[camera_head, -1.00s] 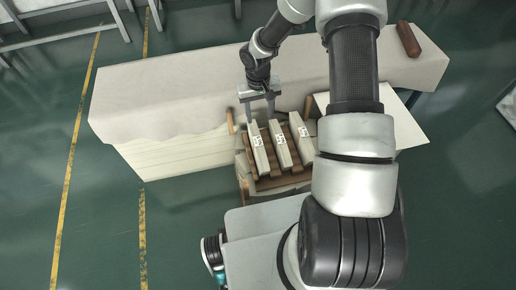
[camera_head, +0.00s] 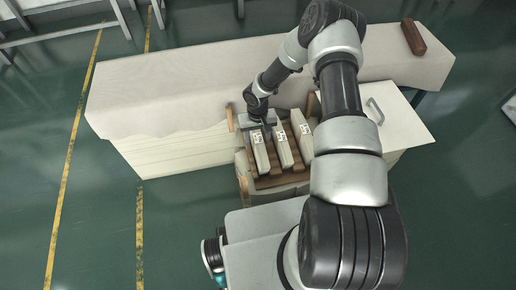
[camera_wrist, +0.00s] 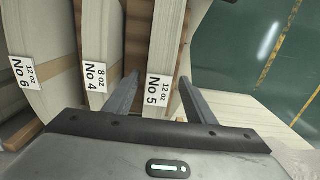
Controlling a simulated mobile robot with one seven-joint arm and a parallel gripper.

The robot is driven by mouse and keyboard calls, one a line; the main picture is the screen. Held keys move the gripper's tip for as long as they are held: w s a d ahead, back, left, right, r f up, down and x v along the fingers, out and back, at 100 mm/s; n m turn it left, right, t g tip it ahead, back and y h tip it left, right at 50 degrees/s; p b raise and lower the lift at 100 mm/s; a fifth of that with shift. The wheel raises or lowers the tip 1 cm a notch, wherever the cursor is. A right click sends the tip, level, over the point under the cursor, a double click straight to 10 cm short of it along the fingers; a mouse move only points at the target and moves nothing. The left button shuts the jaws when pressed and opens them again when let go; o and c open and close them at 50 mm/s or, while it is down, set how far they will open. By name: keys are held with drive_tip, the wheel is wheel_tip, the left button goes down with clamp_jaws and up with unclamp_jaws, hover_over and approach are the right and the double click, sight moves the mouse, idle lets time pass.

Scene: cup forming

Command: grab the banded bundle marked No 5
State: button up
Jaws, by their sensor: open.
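The bundle marked No 5 (camera_wrist: 162,42) is a pale block with a white "12 oz No 5" label, upright between my fingers in the wrist view. My gripper (camera_wrist: 157,82) is open, with one finger on each side of this bundle. Whether the fingers touch it I cannot tell. In the head view my gripper (camera_head: 259,121) is over the bundle's far end and its fingers are hidden. The bundle's band is not clear.
Bundles No 4 (camera_wrist: 103,45) and No 6 (camera_wrist: 45,50) stand beside it, with brown wooden dividers between. They sit in a wooden rack (camera_head: 243,187) against a cloth-covered table (camera_head: 160,95). A brown roll (camera_head: 413,37) lies at the table's far right. Floor beyond No 5 is clear.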

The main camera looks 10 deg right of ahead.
drive_tip(key=f, duration=0.1)
drive_tip(key=f+b, duration=0.1)
drive_tip(key=f, duration=0.3)
drive_tip(key=shift+w+d, duration=0.15)
drive_tip(key=shift+w, duration=0.1)
drive_tip(key=shift+c, duration=0.3)
clamp_jaws()
